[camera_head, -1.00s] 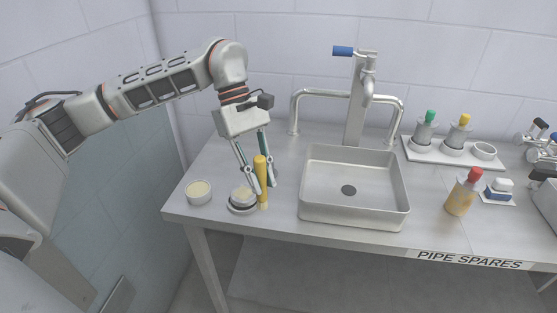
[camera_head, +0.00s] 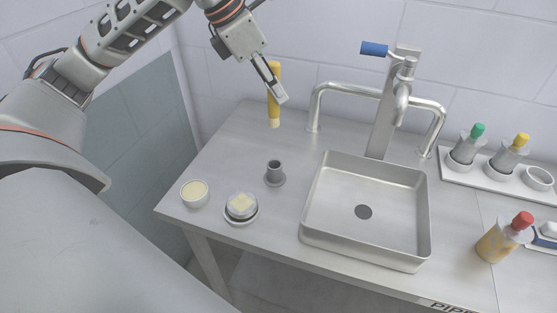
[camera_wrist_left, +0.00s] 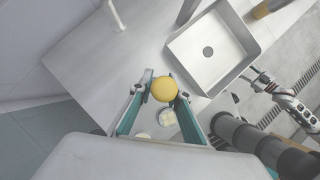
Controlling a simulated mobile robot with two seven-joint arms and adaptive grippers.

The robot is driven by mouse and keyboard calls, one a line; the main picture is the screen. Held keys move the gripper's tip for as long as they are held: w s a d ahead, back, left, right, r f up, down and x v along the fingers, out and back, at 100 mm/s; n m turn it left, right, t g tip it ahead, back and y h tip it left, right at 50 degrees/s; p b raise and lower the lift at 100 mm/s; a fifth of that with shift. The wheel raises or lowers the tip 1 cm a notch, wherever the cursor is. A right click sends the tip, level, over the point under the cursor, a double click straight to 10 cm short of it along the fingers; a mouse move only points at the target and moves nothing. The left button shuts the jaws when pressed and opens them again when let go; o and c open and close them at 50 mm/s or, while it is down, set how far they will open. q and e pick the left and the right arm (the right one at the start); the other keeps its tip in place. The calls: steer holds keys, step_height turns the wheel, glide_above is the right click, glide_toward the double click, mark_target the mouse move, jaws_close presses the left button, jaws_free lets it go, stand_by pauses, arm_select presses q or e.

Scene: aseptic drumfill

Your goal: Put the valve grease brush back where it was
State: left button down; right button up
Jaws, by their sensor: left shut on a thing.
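The valve grease brush (camera_head: 274,90) has a thick yellow handle and a pale lower end. My left gripper (camera_head: 276,92) is shut on it and holds it nearly upright, clear above the table. In the left wrist view the round yellow end of the brush (camera_wrist_left: 164,89) is between the fingers. A small grey cup on a round foot (camera_head: 274,171) stands empty-looking on the table below the brush. In the left wrist view a white jointed arm part, seemingly of my right arm, is at the right; its small gripper end (camera_wrist_left: 262,78) is unclear.
A dish of pale grease (camera_head: 194,193) and a round holder with a pale block (camera_head: 241,207) stand at the table's left front. The sink (camera_head: 316,222) and its tall tap (camera_head: 383,110) are to the right. An amber bottle with a red cap (camera_head: 504,240) stands farther right.

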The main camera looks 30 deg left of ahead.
arm_select(q)
steer(key=shift+s+f+b, duration=0.1)
steer(key=shift+f+b, duration=0.65)
steer(key=shift+f, duration=8.25)
arm_select(e)
steer(key=shift+s+f, duration=0.15)
steer(key=shift+f, duration=0.45)
steer(key=shift+s+f, duration=0.15)
steer(key=shift+f, duration=0.4)
arm_select(q)
steer(key=shift+f, duration=0.1)
arm_select(e)
steer(key=shift+f, duration=0.1)
arm_select(q)
steer(key=c, duration=1.9)
jaws_free()
steer(key=v, duration=1.2)
